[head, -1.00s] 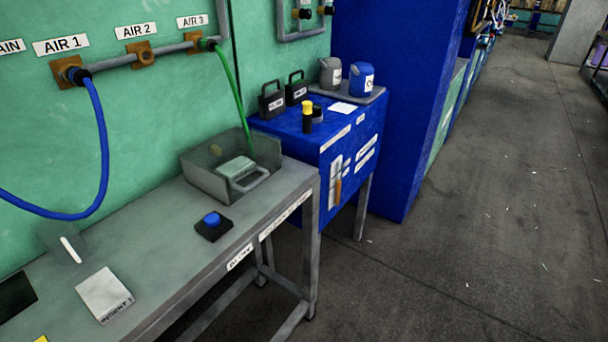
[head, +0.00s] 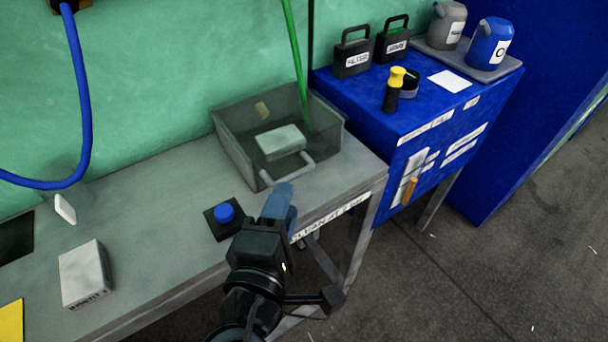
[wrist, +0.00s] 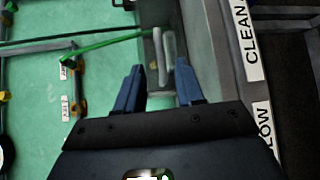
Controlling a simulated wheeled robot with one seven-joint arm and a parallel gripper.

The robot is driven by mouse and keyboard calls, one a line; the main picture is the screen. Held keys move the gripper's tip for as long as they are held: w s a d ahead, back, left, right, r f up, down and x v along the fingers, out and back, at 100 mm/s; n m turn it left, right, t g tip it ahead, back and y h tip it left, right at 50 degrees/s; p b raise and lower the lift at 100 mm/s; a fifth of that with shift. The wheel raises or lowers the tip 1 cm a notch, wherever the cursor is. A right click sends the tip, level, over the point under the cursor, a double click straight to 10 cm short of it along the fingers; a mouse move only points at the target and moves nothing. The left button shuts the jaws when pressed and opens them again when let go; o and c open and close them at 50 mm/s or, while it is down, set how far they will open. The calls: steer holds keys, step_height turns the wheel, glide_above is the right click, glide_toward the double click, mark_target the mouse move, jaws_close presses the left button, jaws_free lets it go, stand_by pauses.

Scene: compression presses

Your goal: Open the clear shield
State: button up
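The clear shield (head: 233,160) is a see-through grey box front on the bench, against the green wall. A pale grey bar handle (head: 292,172) sticks out at its front. A pale block (head: 280,141) shows inside. My gripper (head: 279,196) is just in front of and below the handle in the head view. In the wrist view my gripper (wrist: 159,70) has its two blue fingers wide apart with nothing between them. The handle (wrist: 167,48) lies ahead of the gap, apart from the fingers as far as I can see.
A blue button (head: 225,212) on a black base sits left of my gripper. A white box (head: 84,274) lies on the grey bench (head: 150,215). A green hose (head: 297,70) drops into the box. A blue cabinet (head: 355,95) with cans stands right.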

mark_target(294, 178)
steer(key=x, duration=0.5)
steer(key=shift+w, duration=0.35)
jaws_close()
stand_by(0.4)
